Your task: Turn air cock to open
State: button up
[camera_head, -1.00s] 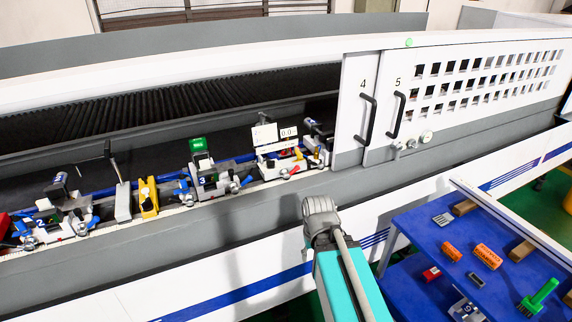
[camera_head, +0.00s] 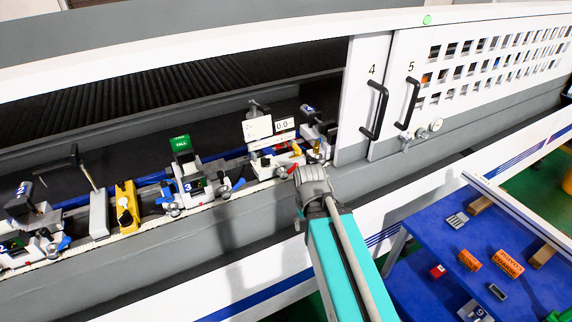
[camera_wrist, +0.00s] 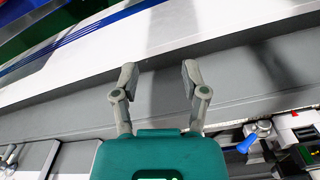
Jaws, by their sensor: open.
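Small silvery valve fittings (camera_head: 405,142) sit on the grey machine front below door 5, left of a round gauge (camera_head: 435,125). I take the air cock to be among them, but its handle position is too small to tell. Metal fittings, likely the same ones, show at the left edge of the wrist view (camera_wrist: 10,156). My gripper (camera_wrist: 158,75) is open and empty, with its two fingers apart over the grey machine ledge. In the head view my wrist is left of the fittings and apart from them; the fingertips are hidden there.
White doors 4 (camera_head: 362,100) and 5 (camera_head: 395,95) with black handles stand above the ledge. Clamps with red and blue levers (camera_head: 290,160) line the rail at left. A blue table (camera_head: 440,270) with small parts stands at right.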

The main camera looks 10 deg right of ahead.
jog(key=shift+w+d, duration=0.25)
jog(key=shift+d, duration=0.1)
jog(key=w+f+m+t+y+b, duration=0.1)
jog(key=w+f+t+y+b, duration=0.3)
jog(key=w+t+y+b, duration=0.45)
jog(key=w+d+r+m+t+b, duration=0.3)
jog(key=w+d+t+b, duration=0.1)
jog(key=w+d+b, duration=0.3)
jog(key=w+d, duration=0.2)
jog(key=shift+w, duration=0.35)
